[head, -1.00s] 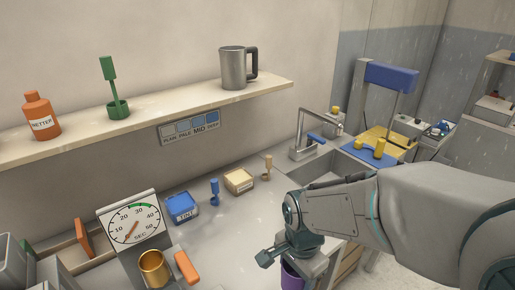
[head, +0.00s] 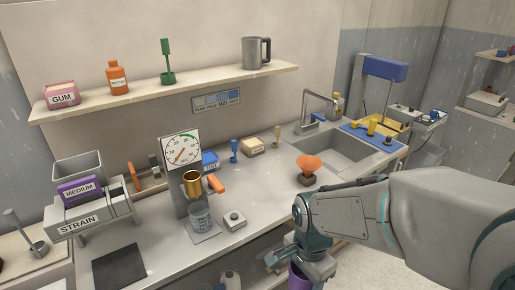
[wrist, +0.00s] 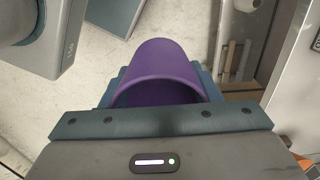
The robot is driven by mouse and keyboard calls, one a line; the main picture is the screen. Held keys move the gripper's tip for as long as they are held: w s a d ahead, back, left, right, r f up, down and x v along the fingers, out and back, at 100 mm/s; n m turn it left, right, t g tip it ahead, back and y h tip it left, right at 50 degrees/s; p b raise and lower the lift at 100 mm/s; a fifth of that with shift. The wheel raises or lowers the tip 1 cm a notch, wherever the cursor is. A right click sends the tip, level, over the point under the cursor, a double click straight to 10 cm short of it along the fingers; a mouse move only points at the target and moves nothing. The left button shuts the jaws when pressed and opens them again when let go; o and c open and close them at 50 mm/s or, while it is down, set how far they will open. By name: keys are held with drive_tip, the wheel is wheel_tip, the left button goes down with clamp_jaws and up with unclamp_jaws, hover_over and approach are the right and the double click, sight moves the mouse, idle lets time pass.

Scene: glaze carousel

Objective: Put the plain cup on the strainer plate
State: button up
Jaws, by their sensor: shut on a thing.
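My gripper (head: 288,262) is low at the front of the counter, shut on a purple cup (head: 299,279). In the wrist view the purple cup (wrist: 160,75) sits between the fingers, its outer side plain; its inside is mostly hidden by my gripper. In the head view my gripper and arm hide part of it. A grey stand labelled STRAIN (head: 83,224) is at the far left, well away from my gripper. It carries a purple MEDIUM block and a grey open box. A dark square plate (head: 119,264) lies on the counter in front of it; I cannot tell which is the strainer plate.
A dial (head: 182,148) with a gold cup (head: 193,184) stands mid-counter, a clear beaker (head: 201,218) below it. An orange bowl (head: 309,165) on a brown base stands by the sink (head: 335,150). The shelf (head: 190,87) overhangs the back.

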drive_tip(key=shift+s+d, duration=0.1)
drive_tip(key=shift+s, duration=0.25)
drive_tip(key=shift+w, duration=0.15)
drive_tip(key=w, duration=0.1)
drive_tip(key=w+f+n, duration=0.1)
drive_tip(key=shift+w+d+f, duration=0.15)
drive_tip(key=shift+w, duration=0.25)
drive_tip(key=shift+w+f+n, duration=0.1)
drive_tip(key=shift+w+n, duration=0.15)
drive_tip(key=shift+n, duration=0.15)
drive_tip(key=w+d+f+n, duration=0.2)
drive_tip(key=w+f+n, duration=0.2)
drive_tip(key=w+f, duration=0.2)
drive_tip(key=w+d+f+n, duration=0.2)
drive_tip(key=w+f+n, duration=0.3)
drive_tip(key=w+f, duration=0.2)
drive_tip(key=shift+w+d+f, duration=0.25)
drive_tip(key=shift+d+f, duration=0.05)
drive_tip(key=shift+f, duration=0.2)
